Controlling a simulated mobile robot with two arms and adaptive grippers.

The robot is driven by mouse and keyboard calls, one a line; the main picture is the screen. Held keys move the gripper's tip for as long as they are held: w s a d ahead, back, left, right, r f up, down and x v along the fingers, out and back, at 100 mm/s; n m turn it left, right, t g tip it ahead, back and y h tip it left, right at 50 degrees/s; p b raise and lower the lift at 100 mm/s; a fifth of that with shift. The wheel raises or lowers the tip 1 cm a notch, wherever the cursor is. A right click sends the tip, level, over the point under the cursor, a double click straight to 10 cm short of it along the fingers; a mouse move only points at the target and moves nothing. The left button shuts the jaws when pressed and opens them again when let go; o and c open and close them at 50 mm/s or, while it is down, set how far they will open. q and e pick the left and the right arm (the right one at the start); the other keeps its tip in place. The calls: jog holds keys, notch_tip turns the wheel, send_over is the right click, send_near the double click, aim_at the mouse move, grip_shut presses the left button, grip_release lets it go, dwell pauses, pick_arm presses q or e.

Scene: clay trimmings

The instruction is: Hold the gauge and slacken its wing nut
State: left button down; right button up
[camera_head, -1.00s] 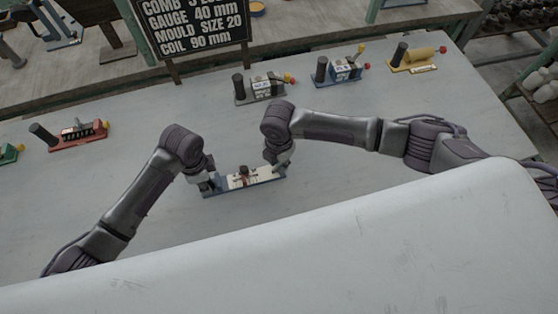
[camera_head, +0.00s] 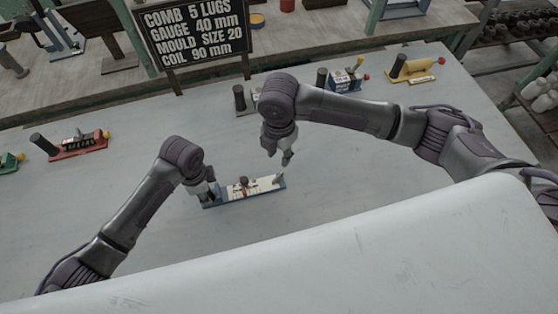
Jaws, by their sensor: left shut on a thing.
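The gauge (camera_head: 262,194) is a long blue-edged block with a pale top, lying on the grey table in front of me. A small brown part stands at its middle, perhaps the wing nut (camera_head: 244,182); it is too small to be sure. My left gripper (camera_head: 209,197) is shut on the gauge's left end and hides part of it. My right gripper (camera_head: 280,157) hangs above and behind the gauge's right half, apart from it and empty. Its two fingertips look spread.
A sign (camera_head: 196,35) stands at the back. A red device (camera_head: 80,145) stands at left; a blue one (camera_head: 345,78) and a yellow one (camera_head: 411,68) stand at the back. My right arm partly hides a grey device (camera_head: 241,99). The table around the gauge is clear.

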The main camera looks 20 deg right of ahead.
jog(key=shift+r, duration=0.5)
pick_arm(q)
jog(key=c, duration=0.7)
grip_release()
jog(key=shift+r, duration=0.1)
